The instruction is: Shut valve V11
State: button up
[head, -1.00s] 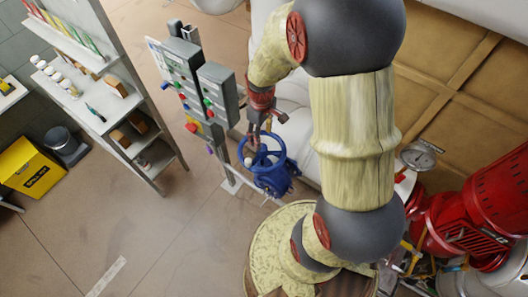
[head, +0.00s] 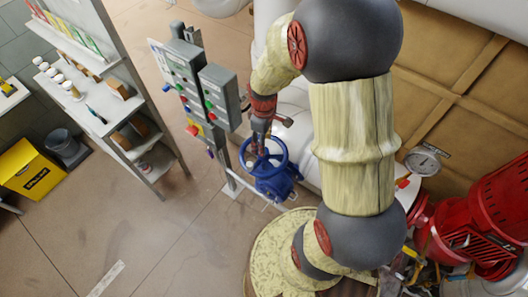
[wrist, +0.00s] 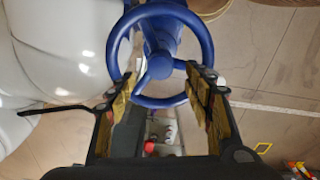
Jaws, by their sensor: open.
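A blue handwheel valve (head: 281,150) stands on the pipe beside the grey control panel; no V11 label is readable on it. In the wrist view its round rim and spokes (wrist: 206,42) fill the upper middle. My gripper (head: 258,146) is at the wheel's far-left side in the head view. In the wrist view my gripper (wrist: 162,84) is open, with one finger on each side of the wheel's lower rim. The fingertips overlap the rim in the picture; I cannot tell whether they touch it. Part of the wheel is hidden by the gripper in the head view.
A grey control panel (head: 218,95) with coloured buttons stands close left of the valve and my wrist. White pipework (wrist: 50,60) runs beside the wheel. A red machine (head: 480,215) and a gauge (head: 423,161) are at right. The floor (head: 150,240) at lower left is open.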

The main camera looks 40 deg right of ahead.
jog(key=n, duration=1.3)
jog(key=shift+n, duration=0.3)
jog(key=shift+f, duration=0.15)
jog(key=shift+f+b, duration=2.5)
jog(key=shift+f, duration=0.75)
jog(key=shift+s+a+f, duration=0.1)
jog(key=shift+f, duration=0.05)
jog(key=shift+o, duration=0.8)
jog(key=shift+s, duration=0.1)
jog(key=c, duration=0.9)
jog(key=shift+c, duration=0.6)
